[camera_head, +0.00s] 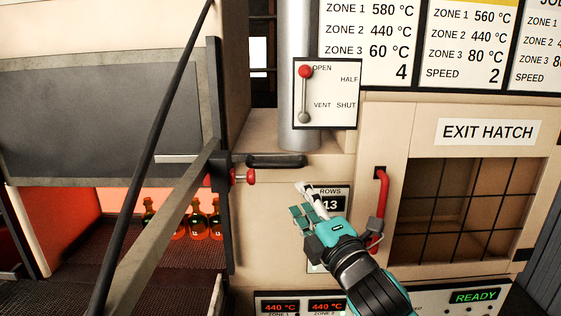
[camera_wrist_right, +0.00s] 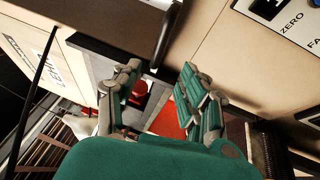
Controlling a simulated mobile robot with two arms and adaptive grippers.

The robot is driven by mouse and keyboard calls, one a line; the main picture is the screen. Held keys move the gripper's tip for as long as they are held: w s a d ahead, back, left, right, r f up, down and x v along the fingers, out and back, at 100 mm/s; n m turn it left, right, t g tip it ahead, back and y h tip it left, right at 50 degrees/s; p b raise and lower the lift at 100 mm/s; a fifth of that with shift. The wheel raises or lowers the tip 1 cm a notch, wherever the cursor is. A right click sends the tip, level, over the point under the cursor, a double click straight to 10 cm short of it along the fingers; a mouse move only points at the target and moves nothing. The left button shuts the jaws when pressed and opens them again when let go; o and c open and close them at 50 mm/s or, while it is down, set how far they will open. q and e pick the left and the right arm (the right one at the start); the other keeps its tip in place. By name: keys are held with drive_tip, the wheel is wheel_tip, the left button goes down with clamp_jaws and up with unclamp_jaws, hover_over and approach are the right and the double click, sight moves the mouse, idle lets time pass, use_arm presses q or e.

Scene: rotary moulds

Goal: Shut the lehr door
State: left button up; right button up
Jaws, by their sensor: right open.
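The lehr door (camera_head: 90,115) is a dark grey panel in a metal frame at the left of the head view. It hangs raised, and the opening below it glows orange. A red knob (camera_head: 243,177) sticks out beside the opening's right post. My right gripper (camera_head: 305,203) is open and empty, in front of the cream panel to the right of this knob and apart from it. In the right wrist view, red shows between the spread fingers (camera_wrist_right: 160,82), beyond the tips; I cannot tell how far. My left gripper is out of view.
Several bottles (camera_head: 198,218) stand inside the lit opening. A grey diagonal bar (camera_head: 165,220) and a black rod cross in front. A black handle (camera_head: 277,161) sits above my right gripper; the exit hatch (camera_head: 465,210) with a red handle (camera_head: 381,205) is to the right.

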sight(276, 166)
drive_tip(key=p+x, duration=0.4)
drive_tip(key=x, duration=0.9)
drive_tip(key=shift+w+a+r, duration=0.1)
drive_tip(key=shift+a, duration=0.05)
drive_tip(key=shift+w+a, duration=0.25)
drive_tip(key=shift+w, duration=0.3)
clamp_jaws()
